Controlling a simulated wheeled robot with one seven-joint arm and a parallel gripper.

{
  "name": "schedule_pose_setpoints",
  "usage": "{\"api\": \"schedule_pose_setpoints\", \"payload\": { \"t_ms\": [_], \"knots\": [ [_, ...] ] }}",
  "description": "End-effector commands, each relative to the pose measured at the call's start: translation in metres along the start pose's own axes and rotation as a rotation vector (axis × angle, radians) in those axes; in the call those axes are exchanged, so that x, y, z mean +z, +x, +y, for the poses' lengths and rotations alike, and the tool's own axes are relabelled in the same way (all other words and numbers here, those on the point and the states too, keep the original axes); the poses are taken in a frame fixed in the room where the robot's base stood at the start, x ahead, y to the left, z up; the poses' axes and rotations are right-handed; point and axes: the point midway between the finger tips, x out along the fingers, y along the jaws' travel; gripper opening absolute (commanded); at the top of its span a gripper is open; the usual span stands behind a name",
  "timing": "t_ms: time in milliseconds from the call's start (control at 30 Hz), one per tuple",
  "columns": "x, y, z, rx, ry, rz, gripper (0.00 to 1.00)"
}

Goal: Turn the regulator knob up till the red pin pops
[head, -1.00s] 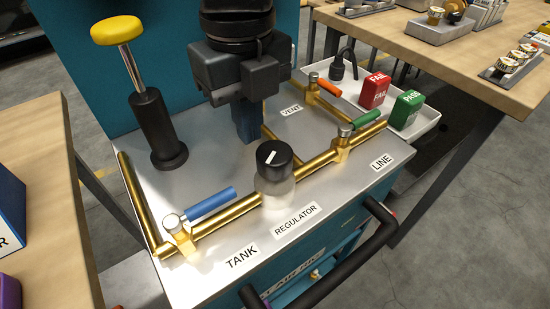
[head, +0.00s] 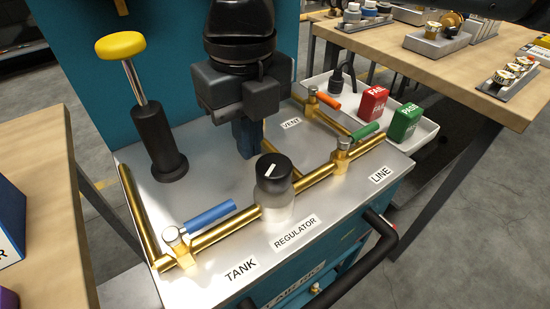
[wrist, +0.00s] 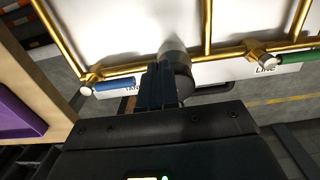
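The regulator knob (head: 273,169) is black with a white pointer line slanting up to the right. It sits on a pale, clear-looking body (head: 277,205) on the brass pipe, above the REGULATOR label (head: 295,232). My gripper (head: 247,150) points down behind and slightly left of the knob in the head view, apart from it and empty. Its blue fingers lie side by side with no clear gap, also in the wrist view (wrist: 160,88). There the regulator (wrist: 178,75) shows just beyond the fingers, partly hidden. I cannot make out a red pin.
A blue TANK valve lever (head: 210,214), a green LINE lever (head: 364,134) and an orange VENT lever (head: 328,101) flank the knob on brass pipes. A yellow-topped pump (head: 152,130) stands left. A white tray (head: 425,134) with red FAIL and green PASS blocks is at right.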

Motion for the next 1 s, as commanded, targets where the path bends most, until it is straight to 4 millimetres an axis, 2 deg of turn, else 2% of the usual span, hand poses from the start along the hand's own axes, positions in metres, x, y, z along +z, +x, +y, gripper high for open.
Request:
{"api": "schedule_pose_setpoints", "payload": {
  "t_ms": [33,1000],
  "knots": [
    [-0.004,0.015,0.000,-0.002,0.000,0.022,0.00],
    [-0.001,0.015,-0.019,-0.010,0.008,0.025,0.00]
  ]
}}
